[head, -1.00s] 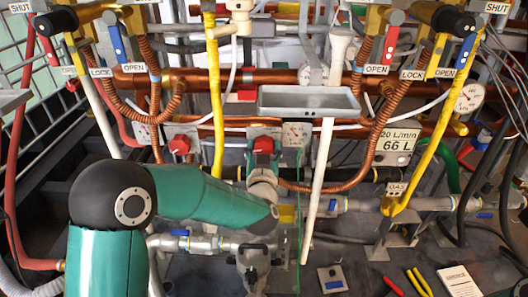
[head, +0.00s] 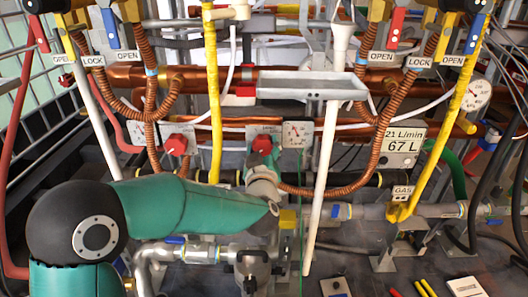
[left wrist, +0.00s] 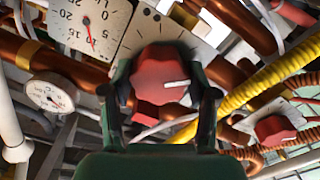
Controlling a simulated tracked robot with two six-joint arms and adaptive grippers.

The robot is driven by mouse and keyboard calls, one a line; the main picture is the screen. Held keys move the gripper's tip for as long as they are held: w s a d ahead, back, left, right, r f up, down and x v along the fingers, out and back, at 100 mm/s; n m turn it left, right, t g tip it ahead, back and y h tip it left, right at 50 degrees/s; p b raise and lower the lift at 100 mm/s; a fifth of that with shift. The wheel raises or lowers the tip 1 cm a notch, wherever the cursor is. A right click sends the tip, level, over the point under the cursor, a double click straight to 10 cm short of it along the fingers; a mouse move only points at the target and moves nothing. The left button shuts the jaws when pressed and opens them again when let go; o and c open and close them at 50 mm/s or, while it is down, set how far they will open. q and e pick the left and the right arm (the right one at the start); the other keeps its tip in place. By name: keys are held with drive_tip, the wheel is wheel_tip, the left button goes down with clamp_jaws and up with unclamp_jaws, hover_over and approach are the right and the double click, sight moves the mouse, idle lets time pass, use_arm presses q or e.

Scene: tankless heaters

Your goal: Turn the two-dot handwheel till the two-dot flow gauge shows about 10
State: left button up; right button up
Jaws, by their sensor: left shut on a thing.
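My left gripper (head: 262,158) is shut on a red handwheel (head: 263,143) at the middle of the pipework. In the left wrist view its fingers (left wrist: 160,92) stand on both sides of that handwheel (left wrist: 158,70), which has a white mark. The flow gauge (head: 297,133) is just right of this handwheel. My right gripper is not in view.
Another red handwheel (head: 176,145) with its gauge (head: 137,132) is to the left. A display (head: 403,145) reads 21 L/min and 67 L. A grey tray (head: 312,84), a white pipe (head: 322,190) and yellow hoses (head: 214,110) crowd the front. Loose tools lie at the lower right.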

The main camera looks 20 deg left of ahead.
use_arm(q)
drive_tip(key=o, duration=1.2)
drive_tip(key=shift+c, duration=0.2)
drive_tip(key=v, duration=1.2)
